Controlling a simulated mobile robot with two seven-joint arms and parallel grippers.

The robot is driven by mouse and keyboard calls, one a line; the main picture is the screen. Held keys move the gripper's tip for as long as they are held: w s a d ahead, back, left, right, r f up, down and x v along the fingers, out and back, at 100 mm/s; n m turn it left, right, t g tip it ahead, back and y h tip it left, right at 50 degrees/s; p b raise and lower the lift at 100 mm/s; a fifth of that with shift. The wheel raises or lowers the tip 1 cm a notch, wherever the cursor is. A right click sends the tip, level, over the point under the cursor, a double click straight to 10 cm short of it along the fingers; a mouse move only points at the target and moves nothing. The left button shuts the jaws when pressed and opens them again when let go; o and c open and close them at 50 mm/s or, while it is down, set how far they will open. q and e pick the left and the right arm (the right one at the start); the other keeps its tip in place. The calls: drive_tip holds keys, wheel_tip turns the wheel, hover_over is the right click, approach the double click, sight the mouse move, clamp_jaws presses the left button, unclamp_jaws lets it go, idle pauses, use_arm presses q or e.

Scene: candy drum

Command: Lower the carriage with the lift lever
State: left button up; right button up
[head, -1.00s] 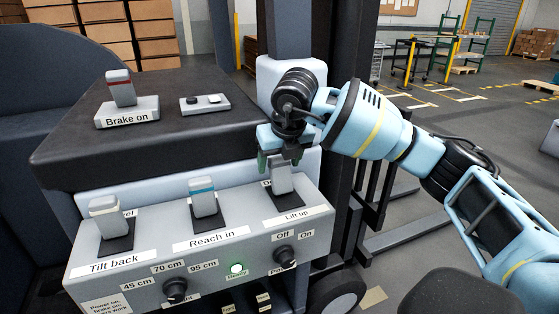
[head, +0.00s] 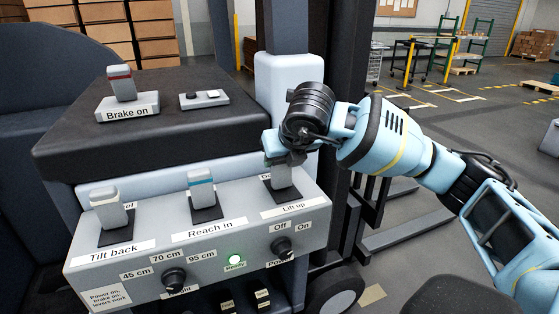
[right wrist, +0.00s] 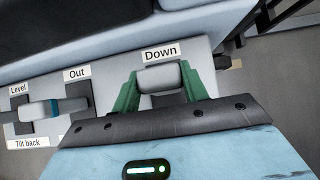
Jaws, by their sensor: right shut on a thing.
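The lift lever (head: 281,176) is a grey lever in the right slot of the sloped control panel (head: 130,262), above the "Lift up" label. My right gripper (head: 284,160) is over it from above. In the right wrist view the green fingers of the gripper (right wrist: 163,92) stand on both sides of the grey lever head (right wrist: 160,77) and are shut on it, just below the "Down" label (right wrist: 159,50). The gripper hides the lever's upper end in the head view. The carriage is not clearly seen. My left gripper is not in view.
The tilt lever (head: 108,208) and the blue-striped reach lever (head: 201,190) stand to the left on the panel. A brake switch (head: 122,85) sits on the black top.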

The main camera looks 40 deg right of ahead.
drive_tip(key=shift+s+a+f, duration=0.1)
drive_tip(key=shift+s+f, duration=0.2)
drive_tip(key=shift+s, duration=0.05)
drive_tip(key=shift+s+t+b, duration=0.1)
drive_tip(key=shift+t+b, duration=0.25)
drive_tip(key=shift+t, duration=0.05)
drive_tip(key=shift+r, duration=0.25)
drive_tip(key=o, duration=1.2)
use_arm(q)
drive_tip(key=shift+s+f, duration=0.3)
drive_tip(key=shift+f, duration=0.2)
use_arm(e)
drive_tip(key=shift+o, duration=0.9)
